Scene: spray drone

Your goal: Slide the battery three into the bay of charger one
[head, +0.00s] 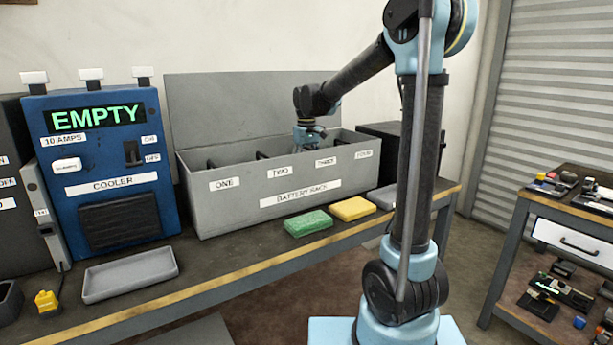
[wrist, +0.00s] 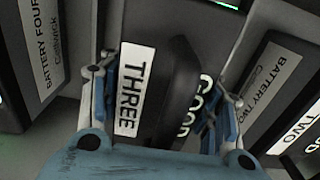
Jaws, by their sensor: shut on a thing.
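Battery three (wrist: 133,92) is a dark block with a white THREE label, a black handle and a partly hidden GOOD label in the wrist view. My gripper (wrist: 162,80) has its blue fingers on either side of the block, shut on it. In the head view my gripper (head: 308,136) reaches down into the grey battery rack (head: 240,199), near the section labelled THREE; the battery is hidden there. Charger one cannot be made out by name; a dark unit (head: 12,200) is cut off at the left edge.
Battery four (wrist: 38,50) and battery two (wrist: 272,85) stand close on either side. The blue cooler (head: 105,215), showing EMPTY, stands left of the rack. An empty grey tray (head: 130,276) and green (head: 308,222) and yellow (head: 352,208) sponges lie along the bench front.

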